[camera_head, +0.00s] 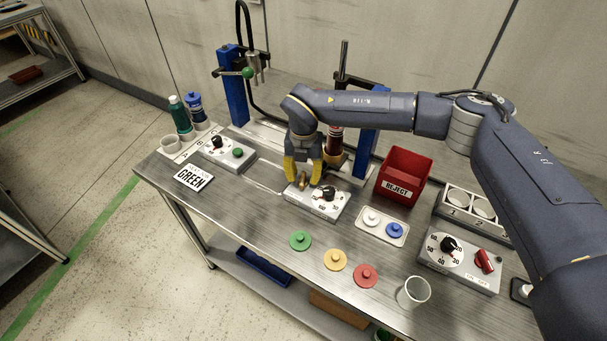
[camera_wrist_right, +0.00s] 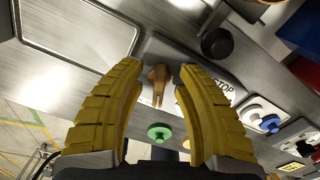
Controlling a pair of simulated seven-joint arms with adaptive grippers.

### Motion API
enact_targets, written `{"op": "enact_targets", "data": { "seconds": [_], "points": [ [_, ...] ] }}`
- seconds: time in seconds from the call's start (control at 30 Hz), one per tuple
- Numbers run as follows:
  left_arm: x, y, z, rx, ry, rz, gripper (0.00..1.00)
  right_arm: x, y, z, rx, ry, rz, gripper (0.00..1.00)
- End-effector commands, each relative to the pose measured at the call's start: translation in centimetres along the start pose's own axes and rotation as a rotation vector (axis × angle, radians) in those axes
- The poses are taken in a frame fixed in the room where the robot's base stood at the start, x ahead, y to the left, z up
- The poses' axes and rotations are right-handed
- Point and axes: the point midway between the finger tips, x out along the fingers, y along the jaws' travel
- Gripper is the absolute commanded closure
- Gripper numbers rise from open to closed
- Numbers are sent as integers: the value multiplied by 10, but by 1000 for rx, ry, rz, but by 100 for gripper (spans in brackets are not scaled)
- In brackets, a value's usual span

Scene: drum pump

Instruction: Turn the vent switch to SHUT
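A tan lever knob (camera_wrist_right: 159,84) stands on the grey control box (camera_head: 325,211) at the middle of the bench. It is likely the vent switch, but I cannot read a SHUT label. In the wrist view its long end points towards the bottom of the picture. My right gripper (camera_head: 304,181) is over the left part of this box. Its yellow fingers are open, one on each side of the tan knob, with gaps visible in the wrist view. My left gripper is not in view.
A red REJECT bin (camera_head: 403,176) stands right of the box. Nearby are a tray (camera_head: 382,239) with white and blue discs, and green (camera_head: 300,240), yellow (camera_head: 336,260) and red discs (camera_head: 365,275). Another box (camera_head: 457,279) has a red switch. The pump stand (camera_head: 235,90) rises behind.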

Motion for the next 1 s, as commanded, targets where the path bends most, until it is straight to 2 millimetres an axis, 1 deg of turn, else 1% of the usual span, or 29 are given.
{"op": "enact_targets", "data": {
  "seconds": [0.2,0.5,0.77,1.0],
  "points": [
    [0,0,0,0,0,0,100,0,0,0,0,0,0,66],
    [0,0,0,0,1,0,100,0,0,0,-1,0,0,100],
    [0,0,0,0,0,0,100,0,0,0,-13,0,0,100],
    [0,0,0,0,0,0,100,0,2,0,-177,-1,-1,100]
  ]
}}
